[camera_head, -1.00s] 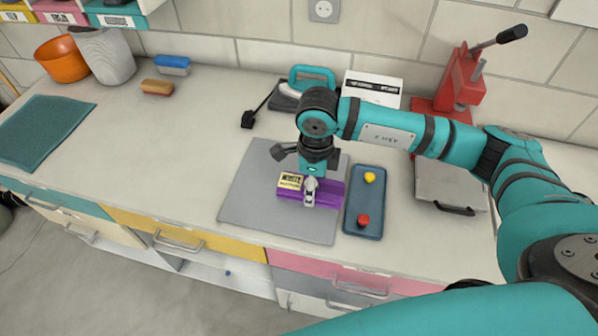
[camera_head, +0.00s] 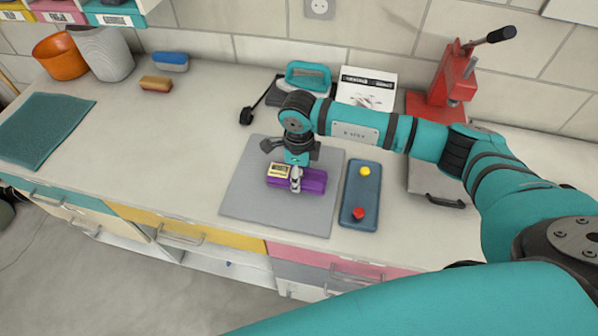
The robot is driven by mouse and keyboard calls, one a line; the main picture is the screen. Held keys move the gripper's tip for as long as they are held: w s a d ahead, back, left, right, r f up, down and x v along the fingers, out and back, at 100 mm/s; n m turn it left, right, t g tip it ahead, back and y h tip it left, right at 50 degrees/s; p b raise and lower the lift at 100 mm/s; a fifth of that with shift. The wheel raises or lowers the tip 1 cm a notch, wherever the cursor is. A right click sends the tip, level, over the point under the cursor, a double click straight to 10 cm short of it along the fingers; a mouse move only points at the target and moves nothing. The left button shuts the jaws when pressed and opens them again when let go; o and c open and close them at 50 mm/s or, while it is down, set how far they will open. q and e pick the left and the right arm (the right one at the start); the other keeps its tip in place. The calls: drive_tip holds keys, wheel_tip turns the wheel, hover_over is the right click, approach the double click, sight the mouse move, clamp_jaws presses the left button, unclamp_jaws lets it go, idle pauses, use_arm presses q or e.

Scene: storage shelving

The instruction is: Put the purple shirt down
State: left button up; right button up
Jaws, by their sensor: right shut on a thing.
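The purple shirt (camera_head: 314,183) is a small folded bundle with a yellowish label (camera_head: 279,171) on its left part. It shows over the middle of the grey mat (camera_head: 265,215) on the counter; I cannot tell whether it rests on the mat or is held just above it. My right gripper (camera_head: 296,180) points down and is shut on the purple shirt, hiding part of its middle. My left gripper is not in view.
A blue button box (camera_head: 361,208) with a yellow and a red button lies right of the mat.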

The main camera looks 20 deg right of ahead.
drive_tip(key=o, duration=1.3)
drive_tip(key=shift+f, duration=0.1)
drive_tip(key=shift+r+p, duration=0.25)
drive_tip(key=shift+p, duration=0.1)
drive_tip(key=shift+w+r+b, duration=0.1)
drive_tip(key=shift+r+b, duration=0.2)
drive_tip(key=shift+b, duration=0.1)
wheel_tip(320, 180, up, 11)
drive_tip(key=b, duration=0.3)
drive_tip(key=shift+r, duration=0.15)
